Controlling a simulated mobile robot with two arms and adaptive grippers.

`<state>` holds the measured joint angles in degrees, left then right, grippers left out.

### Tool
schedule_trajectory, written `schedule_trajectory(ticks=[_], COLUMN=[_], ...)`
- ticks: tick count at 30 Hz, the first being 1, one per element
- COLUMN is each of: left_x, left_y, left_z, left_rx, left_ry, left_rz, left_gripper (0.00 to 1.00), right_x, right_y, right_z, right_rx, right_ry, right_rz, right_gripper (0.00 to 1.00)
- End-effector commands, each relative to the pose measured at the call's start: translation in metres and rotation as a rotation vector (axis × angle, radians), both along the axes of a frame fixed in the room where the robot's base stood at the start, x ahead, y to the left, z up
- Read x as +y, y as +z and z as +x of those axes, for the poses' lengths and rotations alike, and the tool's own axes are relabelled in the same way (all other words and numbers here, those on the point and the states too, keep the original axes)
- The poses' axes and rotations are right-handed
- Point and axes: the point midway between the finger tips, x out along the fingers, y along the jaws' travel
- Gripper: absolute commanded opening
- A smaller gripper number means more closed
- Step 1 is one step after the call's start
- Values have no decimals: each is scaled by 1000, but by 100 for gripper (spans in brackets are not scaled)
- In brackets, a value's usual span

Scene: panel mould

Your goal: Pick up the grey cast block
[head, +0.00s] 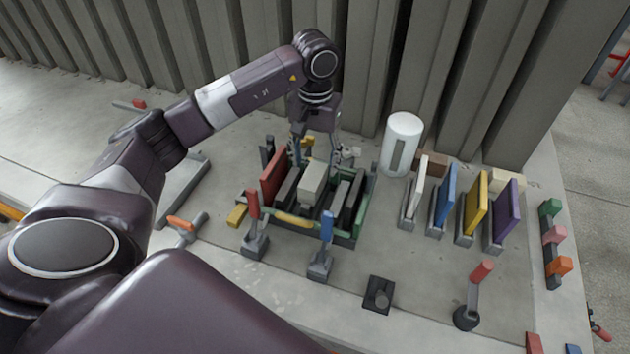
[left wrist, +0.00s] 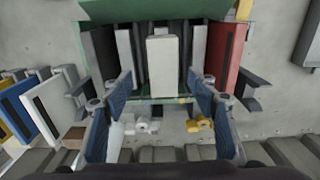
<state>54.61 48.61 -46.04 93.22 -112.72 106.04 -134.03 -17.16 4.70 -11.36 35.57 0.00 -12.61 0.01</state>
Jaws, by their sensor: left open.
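The grey cast block (head: 313,179) is pale and box-shaped. It stands in the middle of a green-edged mould (head: 345,239), among darker grey plates. In the left wrist view the block (left wrist: 162,66) is upright in the picture's centre. My left gripper (head: 317,152) is open, just behind the block in the head view. In the left wrist view its blue-padded fingers (left wrist: 160,80) spread to either side of the block's near end, with gaps showing on both sides. I cannot tell whether the fingertips reach down to it. My right gripper is not in view.
A red panel (head: 273,177) stands left of the block inside the mould. Clamps with red (head: 253,205) and blue (head: 327,227) handles stand in front. A white cylinder (head: 402,143) and racked coloured panels (head: 476,205) stand to the right. Corrugated wall (head: 370,70) rises behind.

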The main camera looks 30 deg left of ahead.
Motion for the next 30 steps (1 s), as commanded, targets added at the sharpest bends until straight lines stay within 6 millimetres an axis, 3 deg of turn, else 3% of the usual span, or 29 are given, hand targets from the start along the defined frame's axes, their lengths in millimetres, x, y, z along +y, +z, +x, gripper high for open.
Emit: schedule_trajectory(ticks=[15, 25, 30], left_x=[5, 6, 6], left_y=[-61, -70, -70], left_z=[0, 1, 1], left_rx=[3, 0, 0], left_ry=[0, 1, 0], left_rz=[-5, -4, -4], left_gripper=[54, 54, 35], right_x=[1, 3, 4], right_y=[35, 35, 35], right_z=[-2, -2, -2], right_rx=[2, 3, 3], right_ry=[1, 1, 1], right_rz=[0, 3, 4], right_gripper=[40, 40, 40])
